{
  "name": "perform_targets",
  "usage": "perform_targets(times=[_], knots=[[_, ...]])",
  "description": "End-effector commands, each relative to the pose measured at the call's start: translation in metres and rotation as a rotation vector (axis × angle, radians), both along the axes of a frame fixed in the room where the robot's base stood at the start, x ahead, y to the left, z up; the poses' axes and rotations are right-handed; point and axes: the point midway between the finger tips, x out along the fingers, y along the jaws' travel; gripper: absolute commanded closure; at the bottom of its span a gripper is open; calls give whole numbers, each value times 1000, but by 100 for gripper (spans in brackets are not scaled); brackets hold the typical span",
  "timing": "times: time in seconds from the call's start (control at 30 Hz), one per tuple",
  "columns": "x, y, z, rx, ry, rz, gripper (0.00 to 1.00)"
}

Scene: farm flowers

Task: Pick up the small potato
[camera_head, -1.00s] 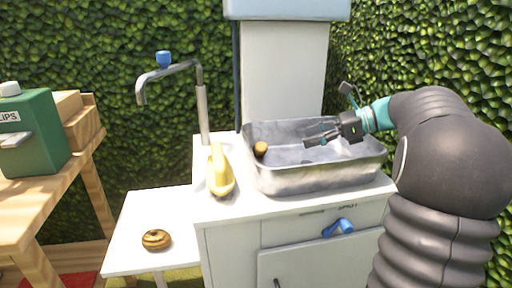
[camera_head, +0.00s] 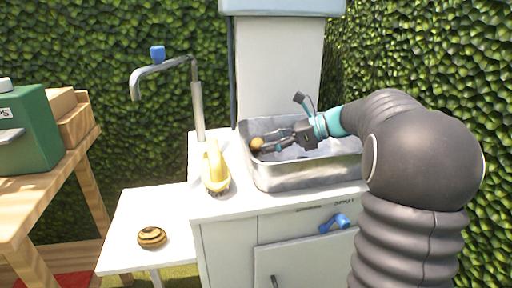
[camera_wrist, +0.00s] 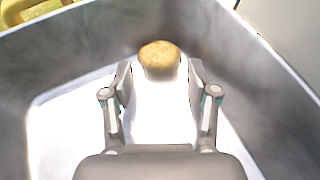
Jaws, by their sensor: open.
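The small potato (camera_head: 257,144) is a short, tan-brown piece in the left end of the metal basin (camera_head: 305,177). In the wrist view the potato (camera_wrist: 160,58) lies by the basin's corner, just beyond the fingertips and centred between them. My gripper (camera_head: 270,143) reaches down into the basin from the right, with its fingers close to the potato. In the wrist view my gripper (camera_wrist: 160,82) is open, one finger on each side, with nothing held. Whether a fingertip touches the potato is hard to tell.
The basin walls (camera_wrist: 60,75) rise close around the gripper. A yellow brush-like object (camera_head: 215,168) stands on the white counter left of the basin. A tall faucet (camera_head: 197,100) rises behind it. A brown striped round item (camera_head: 151,237) sits on the lower white side table (camera_head: 125,215).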

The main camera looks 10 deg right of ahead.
Motion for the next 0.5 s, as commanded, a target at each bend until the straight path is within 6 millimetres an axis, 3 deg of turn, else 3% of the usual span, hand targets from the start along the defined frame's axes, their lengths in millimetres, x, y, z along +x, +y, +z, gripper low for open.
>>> perform_targets(times=[0.2, 0.43, 0.47, 0.5], knots=[[10, 25, -11, 1, 1, 3, 41], [11, 27, -12, 0, 0, 0, 41], [11, 27, -12, 0, 0, 0, 43], [11, 27, -12, 0, 0, 0, 53]])
